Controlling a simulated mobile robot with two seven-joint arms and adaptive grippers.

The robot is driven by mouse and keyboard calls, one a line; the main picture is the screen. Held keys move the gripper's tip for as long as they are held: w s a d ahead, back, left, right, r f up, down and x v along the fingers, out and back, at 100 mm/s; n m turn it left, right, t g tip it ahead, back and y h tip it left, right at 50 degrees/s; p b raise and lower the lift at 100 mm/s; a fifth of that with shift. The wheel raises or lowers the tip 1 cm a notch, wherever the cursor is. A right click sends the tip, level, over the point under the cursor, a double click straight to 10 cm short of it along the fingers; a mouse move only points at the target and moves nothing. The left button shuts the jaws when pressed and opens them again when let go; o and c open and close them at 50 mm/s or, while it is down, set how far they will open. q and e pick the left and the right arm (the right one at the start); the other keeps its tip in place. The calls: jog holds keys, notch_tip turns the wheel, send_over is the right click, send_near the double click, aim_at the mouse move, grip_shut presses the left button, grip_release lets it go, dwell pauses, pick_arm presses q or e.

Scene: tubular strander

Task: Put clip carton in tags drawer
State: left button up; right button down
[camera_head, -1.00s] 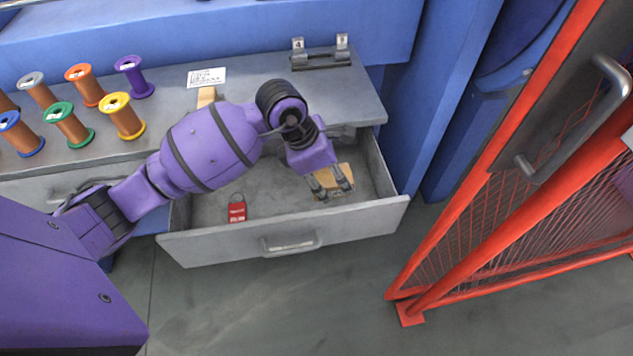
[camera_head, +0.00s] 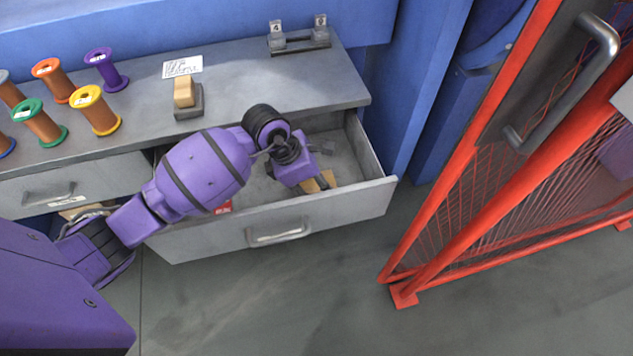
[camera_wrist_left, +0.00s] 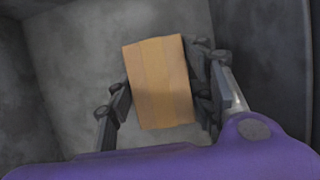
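The clip carton (camera_head: 329,178) is a tan box inside the open tags drawer (camera_head: 345,205), near its right front part. My left gripper (camera_head: 318,184) points down into this grey drawer and hides much of the carton. In the left wrist view the carton (camera_wrist_left: 160,82) lies between the two fingers (camera_wrist_left: 162,90), which appear to touch its sides, so the gripper looks shut on it. I cannot tell whether the carton touches the drawer floor. A red tag (camera_head: 225,207) in the drawer is mostly hidden by my left arm. My right gripper is out of view.
A tan block on a dark base (camera_head: 184,98), a white label card (camera_head: 182,66) and several wire spools (camera_head: 98,110) stand on the grey bench top (camera_head: 240,95). A closed drawer (camera_head: 90,182) is at the left. A red mesh gate (camera_head: 470,210) stands at the right.

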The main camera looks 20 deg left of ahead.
pick_arm(q)
jog(key=shift+o, duration=1.4)
jog(key=shift+r, duration=0.1)
